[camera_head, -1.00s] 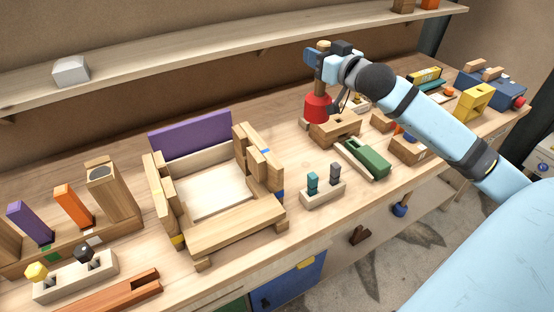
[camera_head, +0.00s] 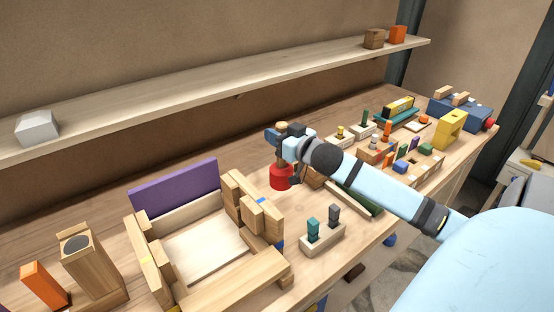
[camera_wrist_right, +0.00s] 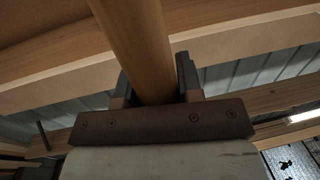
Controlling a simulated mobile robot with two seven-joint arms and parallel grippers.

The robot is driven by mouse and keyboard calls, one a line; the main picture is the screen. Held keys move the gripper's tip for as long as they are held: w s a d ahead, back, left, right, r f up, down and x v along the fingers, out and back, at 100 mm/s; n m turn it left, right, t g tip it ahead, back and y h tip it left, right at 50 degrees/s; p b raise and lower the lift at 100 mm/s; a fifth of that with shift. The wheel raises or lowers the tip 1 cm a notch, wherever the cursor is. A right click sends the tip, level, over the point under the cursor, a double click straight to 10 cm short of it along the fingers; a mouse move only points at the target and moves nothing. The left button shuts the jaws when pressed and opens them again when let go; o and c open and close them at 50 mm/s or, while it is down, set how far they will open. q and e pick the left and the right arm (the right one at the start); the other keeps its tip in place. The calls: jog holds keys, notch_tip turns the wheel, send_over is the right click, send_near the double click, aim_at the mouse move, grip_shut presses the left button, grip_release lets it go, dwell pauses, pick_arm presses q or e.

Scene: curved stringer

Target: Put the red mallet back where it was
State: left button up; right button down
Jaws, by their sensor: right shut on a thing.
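The red mallet (camera_head: 281,177) has a red head hanging down and a wooden handle pointing up. My right gripper (camera_head: 284,142) is shut on its handle, and the mallet is roughly upright just right of the wooden frame assembly. In the right wrist view the wooden handle (camera_wrist_right: 138,45) runs between the two fingers (camera_wrist_right: 155,88). The mallet's head is out of the wrist view. Whether the head touches the bench or hangs above it, I cannot tell. A wooden block (camera_head: 314,178) behind the mallet is mostly hidden by my right arm. My left gripper is not in view.
The wooden frame with a purple board (camera_head: 175,188) stands left of the mallet. A small rack with teal and grey pegs (camera_head: 323,238) is in front. Blocks and tools crowd the bench's right side. A long shelf (camera_head: 200,88) runs above the back. Bare bench (camera_head: 250,160) lies behind the mallet.

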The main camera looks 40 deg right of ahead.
notch_tip(320, 180, down, 7)
jog(key=shift+f, duration=0.2)
jog(key=shift+b, duration=0.3)
jog(key=c, duration=0.8)
grip_release()
jog(key=shift+f, duration=0.15)
jog(key=shift+r, duration=0.2)
jog(key=shift+s+f, duration=0.15)
jog(key=shift+s, duration=0.2)
jog(key=s, duration=1.1)
jog(key=shift+s+d, duration=0.15)
